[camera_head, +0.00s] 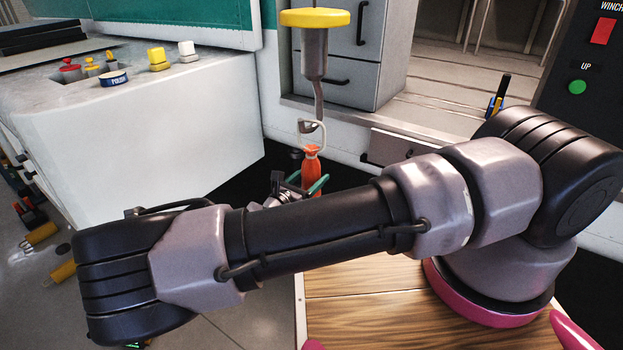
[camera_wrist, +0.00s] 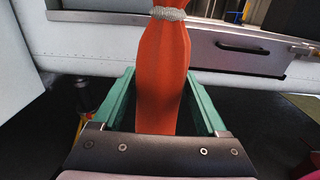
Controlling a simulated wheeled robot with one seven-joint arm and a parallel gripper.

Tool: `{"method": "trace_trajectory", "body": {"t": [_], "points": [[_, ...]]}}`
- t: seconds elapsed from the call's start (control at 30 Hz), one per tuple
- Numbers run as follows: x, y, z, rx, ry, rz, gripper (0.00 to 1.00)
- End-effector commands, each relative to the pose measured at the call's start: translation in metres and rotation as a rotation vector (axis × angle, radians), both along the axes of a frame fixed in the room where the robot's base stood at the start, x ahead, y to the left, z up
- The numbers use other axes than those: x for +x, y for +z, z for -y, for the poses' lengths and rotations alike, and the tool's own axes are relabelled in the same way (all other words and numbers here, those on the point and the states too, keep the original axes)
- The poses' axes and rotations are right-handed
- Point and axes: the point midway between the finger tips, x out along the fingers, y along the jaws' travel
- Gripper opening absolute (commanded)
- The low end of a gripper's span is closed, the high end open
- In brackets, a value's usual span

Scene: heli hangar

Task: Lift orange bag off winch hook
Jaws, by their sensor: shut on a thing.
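The orange bag (camera_head: 311,160) hangs below the winch hook (camera_head: 312,127) in the head view. The hook hangs under a yellow-topped winch fitting (camera_head: 315,18). In the wrist view the orange bag (camera_wrist: 162,72) stands upright, with a grey cord tied round its neck. My gripper (camera_head: 303,184) has green fingers, one on each side of the bag, and is shut on it. The fingers also show in the wrist view (camera_wrist: 162,100). My arm hides the bag's lower part in the head view. The bag's top and the hook are outside the wrist view.
A white counter (camera_head: 190,125) at left holds a polish tin (camera_head: 113,79) and yellow and white knobs. Grey drawers (camera_head: 352,55) stand behind the hook. A winch control panel (camera_head: 590,70) is at right. Yellow objects lie on the floor at left.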

Motion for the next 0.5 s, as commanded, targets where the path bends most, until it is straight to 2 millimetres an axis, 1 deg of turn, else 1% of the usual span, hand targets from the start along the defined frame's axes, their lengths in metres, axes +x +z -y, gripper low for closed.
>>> {"method": "trace_trajectory", "body": {"t": [0.03, 0.5], "points": [[0.000, 0.003, 0.000, 0.000, -0.001, 0.003, 0.09], [0.000, 0.020, 0.000, 0.001, -0.001, 0.003, 0.09]]}}
